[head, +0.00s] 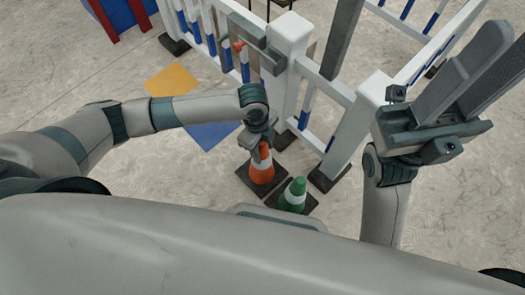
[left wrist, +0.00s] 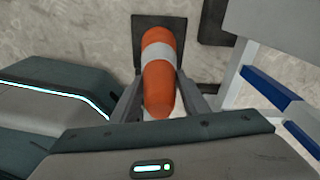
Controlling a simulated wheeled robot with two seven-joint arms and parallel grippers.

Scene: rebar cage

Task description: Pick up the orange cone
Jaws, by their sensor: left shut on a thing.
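The orange cone (head: 262,172) has a white band and a dark square base, and stands on the floor left of the green cone. My left gripper (head: 261,148) is above it with its fingers shut on its upper part. In the left wrist view the orange cone (left wrist: 158,90) lies between the two fingers (left wrist: 158,97), with its base beyond them. I cannot tell if the base touches the floor. My right gripper (head: 465,75) is raised at the right, its two long fingers pointing up and apart, with nothing seen between them.
A green cone (head: 293,194) with a white band stands close to the right of the orange cone. A white and blue fence (head: 290,70) stands just behind them. Yellow (head: 170,80) and blue (head: 212,132) floor patches lie at left. Open floor (head: 60,65) is farther left.

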